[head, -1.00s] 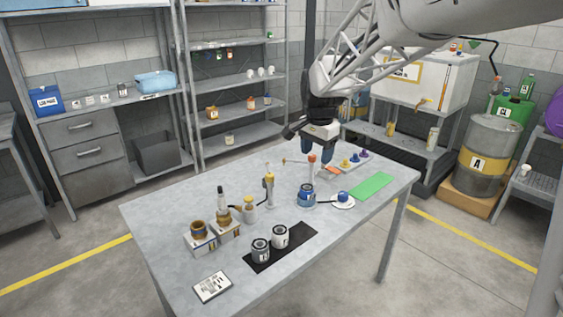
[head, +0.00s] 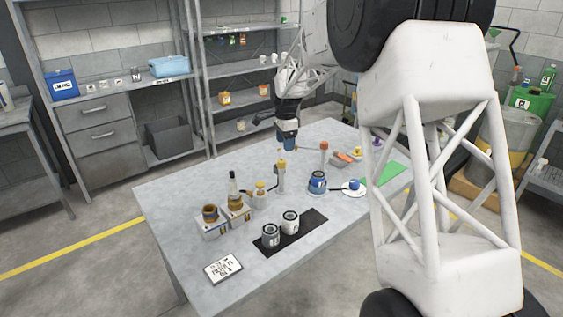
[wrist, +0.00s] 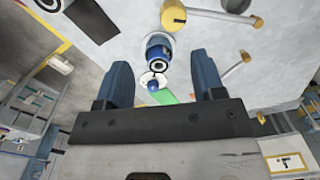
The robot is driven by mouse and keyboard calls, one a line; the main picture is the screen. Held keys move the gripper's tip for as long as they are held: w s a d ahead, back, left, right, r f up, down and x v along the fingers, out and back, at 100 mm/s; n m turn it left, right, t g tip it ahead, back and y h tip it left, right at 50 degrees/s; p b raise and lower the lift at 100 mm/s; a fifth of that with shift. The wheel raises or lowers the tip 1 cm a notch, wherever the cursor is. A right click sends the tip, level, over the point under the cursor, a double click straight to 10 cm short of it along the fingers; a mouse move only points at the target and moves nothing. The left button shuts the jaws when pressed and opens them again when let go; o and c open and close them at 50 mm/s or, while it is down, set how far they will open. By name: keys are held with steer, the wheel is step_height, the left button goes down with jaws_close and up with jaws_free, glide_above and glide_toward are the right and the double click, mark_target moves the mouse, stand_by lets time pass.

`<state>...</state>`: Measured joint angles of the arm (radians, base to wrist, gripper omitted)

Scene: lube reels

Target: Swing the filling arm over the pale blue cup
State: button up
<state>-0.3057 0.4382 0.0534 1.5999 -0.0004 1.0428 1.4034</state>
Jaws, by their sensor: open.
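My gripper (head: 288,144) is open and empty, pointing down above the table near the yellow-topped post (head: 281,176). Its two blue fingers stand apart in the wrist view (wrist: 162,64). A thin arm reaches out from the post. In the wrist view a yellow-topped post (wrist: 173,15) carries a pale rod with a yellow end. A second post with an orange top (head: 323,157) stands to the right. A small blue cup (head: 354,184) sits on a white saucer (head: 349,192), beside a blue can (head: 317,181). I cannot tell whether this cup is the pale blue one.
Brown-topped containers (head: 210,214) stand at the left, near a label card (head: 223,267). A green mat (head: 396,172) lies right. My arm link covers the table's right part.

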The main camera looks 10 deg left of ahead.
mark_target(281, 160)
steer(key=shift+w+a+f, duration=0.75)
steer(key=shift+f, duration=3.9)
steer(key=shift+c, duration=0.4)
jaws_close()
